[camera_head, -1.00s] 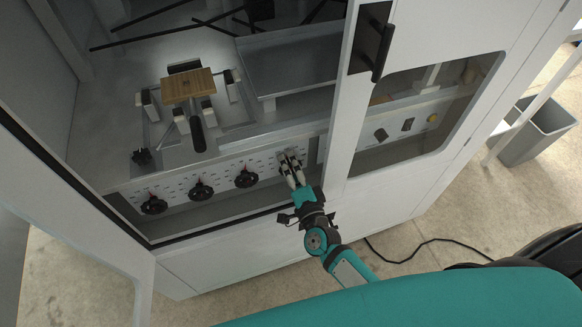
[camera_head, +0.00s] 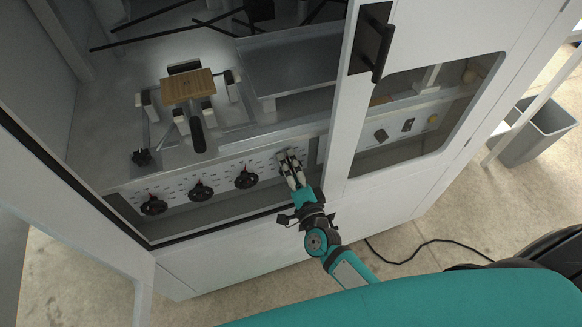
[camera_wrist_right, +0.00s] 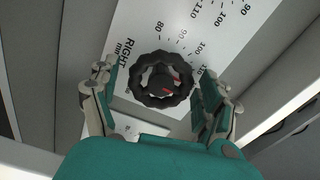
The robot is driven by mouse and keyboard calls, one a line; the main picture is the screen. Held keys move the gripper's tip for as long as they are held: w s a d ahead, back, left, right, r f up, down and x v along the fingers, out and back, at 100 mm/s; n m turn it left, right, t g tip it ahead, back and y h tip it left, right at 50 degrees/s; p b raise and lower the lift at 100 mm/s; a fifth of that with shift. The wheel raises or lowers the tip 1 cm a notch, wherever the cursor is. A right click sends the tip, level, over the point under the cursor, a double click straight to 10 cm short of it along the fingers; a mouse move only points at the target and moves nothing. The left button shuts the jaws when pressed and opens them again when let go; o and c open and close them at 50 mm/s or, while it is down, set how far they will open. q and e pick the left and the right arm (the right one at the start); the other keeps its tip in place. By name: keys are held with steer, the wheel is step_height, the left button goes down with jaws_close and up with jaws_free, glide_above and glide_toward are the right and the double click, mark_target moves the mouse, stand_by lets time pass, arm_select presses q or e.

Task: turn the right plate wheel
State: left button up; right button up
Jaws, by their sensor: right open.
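The right plate wheel (camera_wrist_right: 150,101) is a black handwheel with a red pointer. In the wrist view it sits on a white scale panel marked "RIGHT mm". My right gripper (camera_wrist_right: 155,80) is open, with one finger on each side of the wheel. I see gaps between the fingers and the rim, and no clear contact. In the head view my right gripper (camera_head: 289,160) is at the panel's right end and hides this wheel. My left gripper is not in view.
Several similar black wheels, such as this one (camera_head: 246,178), line the panel to the left. Above is the machine bed with a wooden block (camera_head: 188,86). The white door frame (camera_head: 345,140) stands close to the right of my gripper. A grey bin (camera_head: 540,130) is on the floor.

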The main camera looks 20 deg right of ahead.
steer(key=s, duration=1.2)
steer(key=shift+d, duration=0.2)
steer(key=s+f+n+g+y+p, duration=0.3)
steer(key=f+n, duration=0.4)
steer(key=f, duration=0.7)
steer(key=s+d+f+n+g+h, duration=0.2)
steer(key=s+d+f+n+g, duration=0.2)
steer(key=s+f, duration=1.2)
step_height(320, 180, down, 2)
steer(key=n+g, duration=0.3)
steer(key=g, duration=0.2)
steer(key=shift+p, duration=0.35)
steer(key=s+d+f+n+g, duration=0.1)
steer(key=s, duration=0.3)
steer(key=s+d+f+n+g+h, duration=0.1)
steer(key=s+f+g, duration=0.1)
steer(key=s, duration=0.2)
steer(key=s+d+f+n+g, duration=0.1)
steer(key=s+d+n+g, duration=0.1)
steer(key=s, duration=0.2)
steer(key=shift+s+d+f+h+p, duration=0.1)
steer(key=shift+s+f+h+p, duration=0.2)
steer(key=shift+s+f+p, duration=0.1)
steer(key=shift+c, duration=0.2)
